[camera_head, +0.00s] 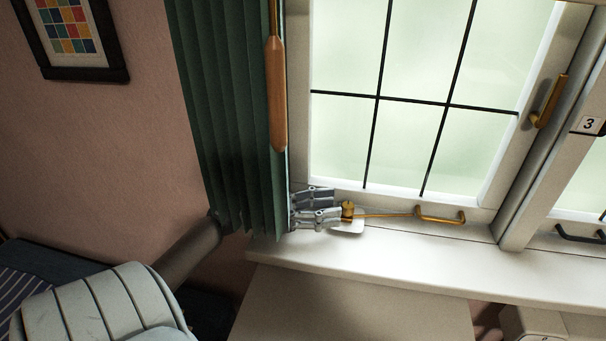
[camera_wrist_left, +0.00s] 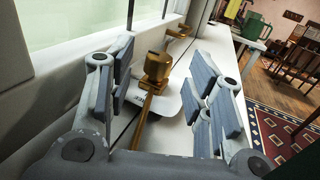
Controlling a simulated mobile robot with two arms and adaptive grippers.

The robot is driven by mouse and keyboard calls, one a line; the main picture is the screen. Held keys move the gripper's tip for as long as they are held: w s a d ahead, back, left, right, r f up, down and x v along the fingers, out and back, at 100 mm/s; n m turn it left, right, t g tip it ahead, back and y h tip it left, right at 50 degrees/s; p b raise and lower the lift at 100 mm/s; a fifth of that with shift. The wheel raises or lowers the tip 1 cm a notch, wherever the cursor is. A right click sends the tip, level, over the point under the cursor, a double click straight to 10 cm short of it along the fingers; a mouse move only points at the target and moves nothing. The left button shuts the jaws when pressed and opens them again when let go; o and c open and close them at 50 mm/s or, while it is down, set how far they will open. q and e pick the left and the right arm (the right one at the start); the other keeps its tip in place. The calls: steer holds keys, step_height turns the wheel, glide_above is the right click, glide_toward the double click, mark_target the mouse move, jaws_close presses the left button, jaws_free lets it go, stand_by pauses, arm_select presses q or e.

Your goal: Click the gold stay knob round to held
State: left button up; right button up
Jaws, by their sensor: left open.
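The gold stay knob (camera_head: 347,210) sits on a pale plate (camera_head: 350,228) at the bottom of the window frame, just above the sill. In the left wrist view the knob (camera_wrist_left: 157,66) stands between the two fingers of my left gripper (camera_wrist_left: 165,90), with a gap on each side. My left gripper (camera_head: 325,208) is open, its fingertips close around the knob from the left. My right gripper is not in view.
A green curtain (camera_head: 215,120) hangs at the left, by my left wrist, with a wooden-handled rod (camera_head: 277,95) in front. The white sill (camera_head: 420,265) is clear to the right. A second window with a black handle (camera_head: 580,234) stands at the far right.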

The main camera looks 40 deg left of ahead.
arm_select(q)
steer(key=v, duration=0.7)
stand_by(0.5)
